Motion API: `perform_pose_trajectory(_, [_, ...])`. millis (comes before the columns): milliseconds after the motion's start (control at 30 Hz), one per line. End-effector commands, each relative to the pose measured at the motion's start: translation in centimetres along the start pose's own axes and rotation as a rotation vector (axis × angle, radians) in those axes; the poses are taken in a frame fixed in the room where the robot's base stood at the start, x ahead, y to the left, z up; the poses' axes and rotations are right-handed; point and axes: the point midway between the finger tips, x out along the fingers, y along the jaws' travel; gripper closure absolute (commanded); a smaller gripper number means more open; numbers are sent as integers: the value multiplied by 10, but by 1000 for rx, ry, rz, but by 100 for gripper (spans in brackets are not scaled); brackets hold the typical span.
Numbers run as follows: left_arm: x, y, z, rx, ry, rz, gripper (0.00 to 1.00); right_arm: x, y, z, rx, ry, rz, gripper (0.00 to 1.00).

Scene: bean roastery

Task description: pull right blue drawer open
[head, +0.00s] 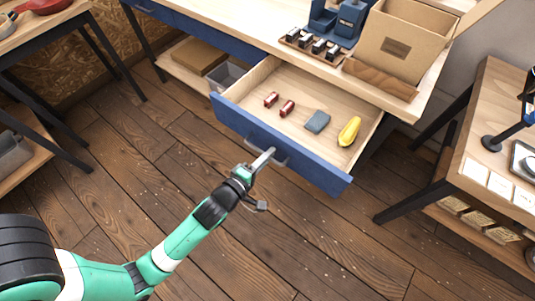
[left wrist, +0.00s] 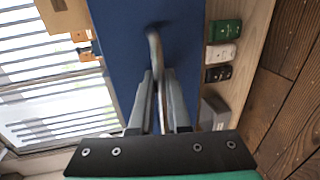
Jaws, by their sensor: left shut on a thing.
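The right blue drawer (head: 312,171) stands well out from under the wooden table, its pale inside showing. Inside lie two small dark red pieces (head: 287,108), a grey-blue block (head: 317,122) and a yellow object (head: 349,131). My left gripper (head: 264,158) is at the grey bar handle (head: 281,160) on the drawer's front and is shut on it. In the left wrist view, the fingers (left wrist: 158,88) close around the handle (left wrist: 153,45) against the blue front (left wrist: 115,35). My right gripper is in neither view.
Another blue drawer front (head: 205,33) sits flush at the left. The table (head: 235,18) carries a cardboard box (head: 405,35), a dark blue device (head: 345,20) and a small rack (head: 312,46). A side table (head: 480,145) stands right. Bare plank floor (head: 330,245) lies before the drawer.

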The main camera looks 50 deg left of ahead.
Motion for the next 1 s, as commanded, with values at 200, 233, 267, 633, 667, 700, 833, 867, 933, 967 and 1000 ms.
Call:
perform_pose_trajectory(200, [0, 0, 0, 0, 0, 0, 73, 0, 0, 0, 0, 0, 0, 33])
perform_pose_trajectory(233, [0, 0, 0, 0, 0, 0, 73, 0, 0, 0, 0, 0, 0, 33])
perform_pose_trajectory(267, [0, 0, 0, 0, 0, 0, 73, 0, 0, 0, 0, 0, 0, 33])
perform_pose_trajectory(633, [-32, 1, 0, 1, -2, -3, 73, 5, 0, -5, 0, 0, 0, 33])
perform_pose_trajectory(667, [-40, -1, 1, 2, -3, -4, 73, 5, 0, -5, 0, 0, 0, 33])
perform_pose_trajectory(700, [-50, -1, 1, 2, -3, -4, 73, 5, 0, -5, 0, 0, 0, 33])
perform_pose_trajectory(833, [-81, -2, 1, 2, -5, -3, 73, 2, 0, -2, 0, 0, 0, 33])
perform_pose_trajectory(867, [-87, -2, 1, 3, -4, -2, 73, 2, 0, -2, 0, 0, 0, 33])
perform_pose_trajectory(933, [-99, -4, 1, 3, -5, -3, 73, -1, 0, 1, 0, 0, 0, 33])
perform_pose_trajectory(967, [-103, -4, 2, 2, -5, -3, 73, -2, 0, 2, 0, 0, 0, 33])
perform_pose_trajectory(1000, [-108, -3, 1, 2, -4, -2, 73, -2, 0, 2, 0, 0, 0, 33])
